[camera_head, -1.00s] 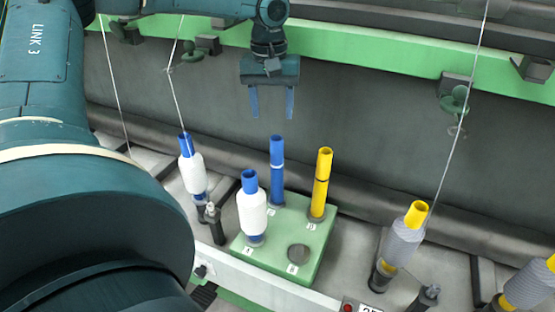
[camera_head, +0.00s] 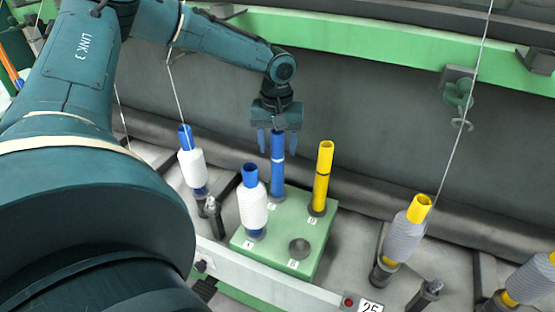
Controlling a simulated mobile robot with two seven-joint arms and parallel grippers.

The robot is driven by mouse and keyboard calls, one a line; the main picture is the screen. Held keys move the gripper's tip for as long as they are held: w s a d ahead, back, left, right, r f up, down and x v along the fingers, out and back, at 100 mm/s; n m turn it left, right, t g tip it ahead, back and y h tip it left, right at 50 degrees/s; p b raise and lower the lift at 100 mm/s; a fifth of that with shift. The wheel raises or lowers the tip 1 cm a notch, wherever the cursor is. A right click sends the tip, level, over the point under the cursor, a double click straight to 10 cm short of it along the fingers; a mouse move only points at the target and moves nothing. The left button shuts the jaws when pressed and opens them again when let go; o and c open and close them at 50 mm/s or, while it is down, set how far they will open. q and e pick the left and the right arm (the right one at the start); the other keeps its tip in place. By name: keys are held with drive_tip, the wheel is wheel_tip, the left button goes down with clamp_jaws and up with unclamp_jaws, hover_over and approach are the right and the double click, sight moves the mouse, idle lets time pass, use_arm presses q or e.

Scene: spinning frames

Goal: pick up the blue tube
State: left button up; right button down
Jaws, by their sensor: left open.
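The bare blue tube (camera_head: 278,172) stands upright on a peg at the back left of the green block (camera_head: 300,224). My left gripper (camera_head: 277,152) points down over it, open, with one finger on either side of the tube's top. I cannot tell whether the fingers touch it. A second blue tube (camera_head: 250,174) wrapped in white yarn (camera_head: 253,209) stands at the block's front left. Another blue tube with white yarn (camera_head: 193,172) stands on the machine to the left, with a thread running up from it. My right gripper is not in view.
A yellow tube (camera_head: 323,178) stands on the block just right of the blue tube. The block's front right peg place (camera_head: 300,247) is empty. Grey-yarn bobbins (camera_head: 405,236) stand to the right. A green rail (camera_head: 400,49) runs behind.

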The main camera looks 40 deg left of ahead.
use_arm(q)
drive_tip(key=shift+f, duration=0.6)
drive_tip(key=shift+c, duration=0.4)
clamp_jaws()
